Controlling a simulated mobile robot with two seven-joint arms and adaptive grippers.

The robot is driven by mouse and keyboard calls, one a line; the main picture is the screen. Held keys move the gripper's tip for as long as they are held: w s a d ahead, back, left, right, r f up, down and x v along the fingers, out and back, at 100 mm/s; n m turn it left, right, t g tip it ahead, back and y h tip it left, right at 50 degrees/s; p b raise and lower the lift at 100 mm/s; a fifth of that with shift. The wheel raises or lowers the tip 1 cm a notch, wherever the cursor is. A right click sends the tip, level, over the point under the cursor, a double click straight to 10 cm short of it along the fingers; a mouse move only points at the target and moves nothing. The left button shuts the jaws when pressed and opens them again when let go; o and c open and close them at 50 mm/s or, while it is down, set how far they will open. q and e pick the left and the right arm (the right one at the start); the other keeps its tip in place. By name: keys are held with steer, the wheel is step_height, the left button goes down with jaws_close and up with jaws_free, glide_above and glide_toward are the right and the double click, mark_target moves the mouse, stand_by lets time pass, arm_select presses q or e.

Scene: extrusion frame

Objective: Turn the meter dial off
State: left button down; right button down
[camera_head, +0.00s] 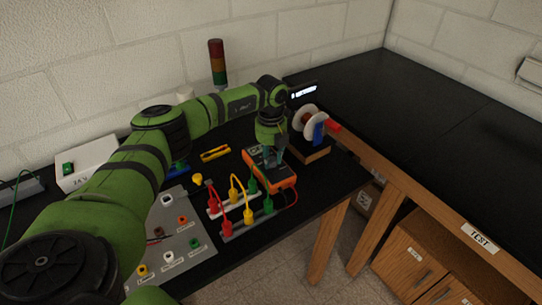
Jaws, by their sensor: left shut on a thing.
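The orange meter (282,179) lies on the black bench top, right of the middle of the bench. My left gripper (274,160) comes down from above onto the meter's face, with its fingers at the dial. The fingers are shut on the dial, which is mostly hidden between and behind them, so its setting cannot be read. The green arm reaches across from the left. My right gripper does not show.
Left of the meter are terminal strips with red, yellow and green plugs and leads (232,190). A grey panel (180,225) lies nearer. A spool (306,119) stands behind the meter, and a signal tower (217,62) by the wall. The right bench (440,110) is clear.

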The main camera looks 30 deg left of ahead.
mark_target(271, 159)
arm_select(q)
steer(key=c, duration=0.9)
jaws_free()
steer(key=shift+r, duration=0.1)
step_height(271, 159, up, 12)
